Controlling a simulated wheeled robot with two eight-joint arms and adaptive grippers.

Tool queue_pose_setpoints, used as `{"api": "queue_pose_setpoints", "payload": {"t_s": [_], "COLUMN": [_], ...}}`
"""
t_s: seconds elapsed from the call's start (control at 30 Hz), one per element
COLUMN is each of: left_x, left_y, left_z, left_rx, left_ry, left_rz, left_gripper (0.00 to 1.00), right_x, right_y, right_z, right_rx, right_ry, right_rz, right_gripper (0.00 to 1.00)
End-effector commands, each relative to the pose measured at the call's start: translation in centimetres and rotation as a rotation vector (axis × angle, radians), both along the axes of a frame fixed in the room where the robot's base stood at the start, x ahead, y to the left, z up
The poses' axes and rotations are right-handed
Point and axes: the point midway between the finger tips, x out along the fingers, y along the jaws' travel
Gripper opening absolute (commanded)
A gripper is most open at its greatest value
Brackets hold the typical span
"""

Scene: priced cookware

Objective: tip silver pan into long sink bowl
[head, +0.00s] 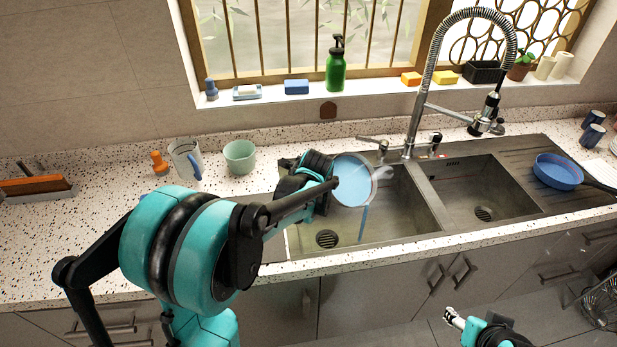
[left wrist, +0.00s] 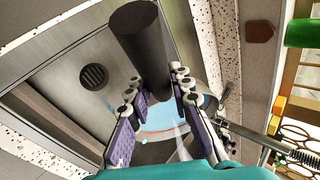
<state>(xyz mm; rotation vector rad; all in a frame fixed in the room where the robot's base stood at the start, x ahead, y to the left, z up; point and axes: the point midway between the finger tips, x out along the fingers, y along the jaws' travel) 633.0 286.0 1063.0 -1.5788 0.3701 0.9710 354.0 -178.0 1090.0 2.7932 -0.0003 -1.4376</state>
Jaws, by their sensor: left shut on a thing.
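The silver pan (head: 377,174) is over the long sink bowl (head: 405,215), the left and larger of two. It is tilted, with light blue liquid (head: 352,182) inside and a thin blue stream (head: 363,222) hanging below it into the bowl. My left gripper (head: 328,186) is shut on the pan's dark handle (left wrist: 145,45), which shows between the purple-padded fingers in the left wrist view. Part of the pan is hidden behind the fingers there. My right gripper (head: 455,318) is low at the front right, away from the counter; its jaw state is unclear.
The tall spring faucet (head: 437,75) stands just behind the sink. The smaller bowl (head: 483,190) is to the right, with a blue pan (head: 558,171) on the drainboard.

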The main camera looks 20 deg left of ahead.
Motion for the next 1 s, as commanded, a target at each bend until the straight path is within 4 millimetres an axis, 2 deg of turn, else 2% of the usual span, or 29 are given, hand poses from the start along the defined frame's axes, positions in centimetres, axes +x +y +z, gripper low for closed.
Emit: {"api": "queue_pose_setpoints", "payload": {"t_s": [0.17, 0.5, 1.0], "left_x": [-0.7, -2.5, -5.6], "left_y": [-1.8, -5.5, -11.7], "left_z": [1.6, 2.6, 1.6], "left_rx": [0.144, 0.407, 0.803], "left_ry": [-0.075, -0.203, -0.397], "left_rz": [-0.006, -0.007, -0.003], "left_gripper": [0.0, 0.0, 0.0], "right_x": [0.0, 0.0, 0.0], "right_y": [0.0, 0.0, 0.0], "right_z": [-0.3, -3.1, -11.8], "right_rx": [0.0, 0.0, 0.0], "right_ry": [0.0, 0.0, 0.0], "right_rz": [0.0, 0.0, 0.0], "right_gripper": [0.56, 0.56, 0.56]}}
